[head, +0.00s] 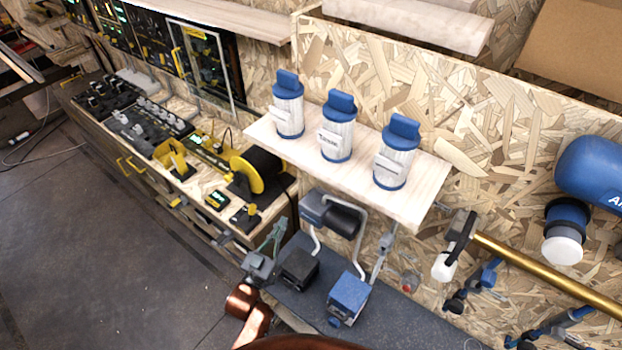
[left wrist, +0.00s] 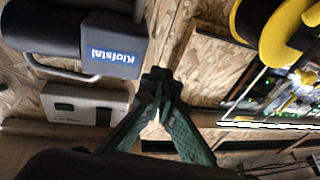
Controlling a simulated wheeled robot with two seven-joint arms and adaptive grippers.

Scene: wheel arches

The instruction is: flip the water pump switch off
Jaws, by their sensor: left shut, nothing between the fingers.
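A dark blue and black pump-like unit (head: 330,213) with pale pipes sits below the wooden shelf in the head view. In the left wrist view a blue-grey unit (left wrist: 113,42) with white lettering is at the upper left. A pale box (left wrist: 85,104) with a small dark part on its face is on the wall board below it; I cannot tell whether this is the pump switch. My left gripper (head: 279,222) is shut and empty, left of the unit. In the left wrist view its green fingers (left wrist: 160,85) meet, right of the pale box, with no visible contact. My right gripper is not in view.
A black box (head: 300,268) and a blue box (head: 348,297) stand on the dark bench close to my left arm. The wooden shelf (head: 421,195) holds three blue-capped canisters above. A yellow and black reel (head: 257,172) is on the workbench to the left.

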